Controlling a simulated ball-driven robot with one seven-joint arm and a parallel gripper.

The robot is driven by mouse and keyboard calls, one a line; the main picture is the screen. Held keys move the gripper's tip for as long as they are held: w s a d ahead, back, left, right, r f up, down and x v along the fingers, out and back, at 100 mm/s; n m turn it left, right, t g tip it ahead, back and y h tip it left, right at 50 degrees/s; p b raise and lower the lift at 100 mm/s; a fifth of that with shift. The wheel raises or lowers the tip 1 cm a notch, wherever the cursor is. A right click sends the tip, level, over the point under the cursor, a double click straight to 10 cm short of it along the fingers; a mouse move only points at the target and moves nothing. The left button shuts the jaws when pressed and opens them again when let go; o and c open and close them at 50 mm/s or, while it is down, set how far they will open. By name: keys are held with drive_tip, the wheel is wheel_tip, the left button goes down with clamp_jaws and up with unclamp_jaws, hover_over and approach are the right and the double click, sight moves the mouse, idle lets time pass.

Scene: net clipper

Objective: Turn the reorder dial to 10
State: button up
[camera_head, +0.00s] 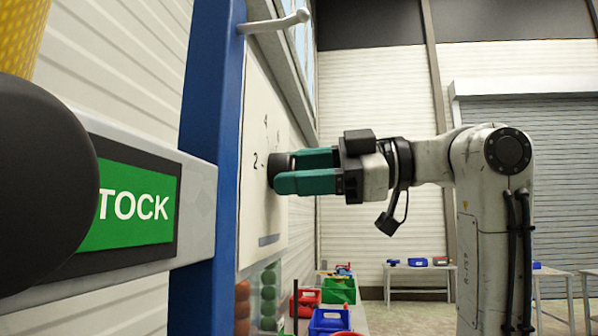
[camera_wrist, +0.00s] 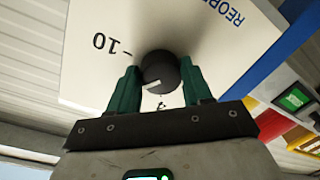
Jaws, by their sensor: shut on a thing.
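The reorder dial (camera_head: 279,168) is a round black knob on a white panel (camera_head: 258,100). My gripper (camera_head: 290,170) has its two green fingers shut on the knob, one on each side. In the wrist view the dial (camera_wrist: 163,68) sits between the fingertips, with a short white mark on its lower left edge. A printed "10" (camera_wrist: 105,44) and its tick lie to the upper left of the knob, apart from the mark. A "2" (camera_head: 255,162) shows left of the knob in the head view. Other numbers are small or hidden.
The panel hangs beside a blue post (camera_head: 207,130). A green STOCK sign (camera_head: 130,208) and a large dark round shape stand at the near left. Coloured bins (camera_head: 328,320) lie below right. The space around my arm looks clear.

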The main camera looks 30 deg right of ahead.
drive_tip(key=shift+f+m+y, duration=0.15)
drive_tip(key=shift+m, duration=2.25)
drive_tip(key=shift+f+m+y, duration=0.15)
drive_tip(key=shift+m, duration=2.25)
drive_tip(key=o, duration=1)
drive_tip(key=shift+r, duration=0.1)
drive_tip(key=shift+o, duration=0.2)
drive_tip(key=shift+s, duration=0.1)
drive_tip(key=b+v, duration=0.3)
drive_tip(key=v, duration=0.7)
drive_tip(key=shift+s+d, duration=0.15)
drive_tip(key=shift+d, duration=0.2)
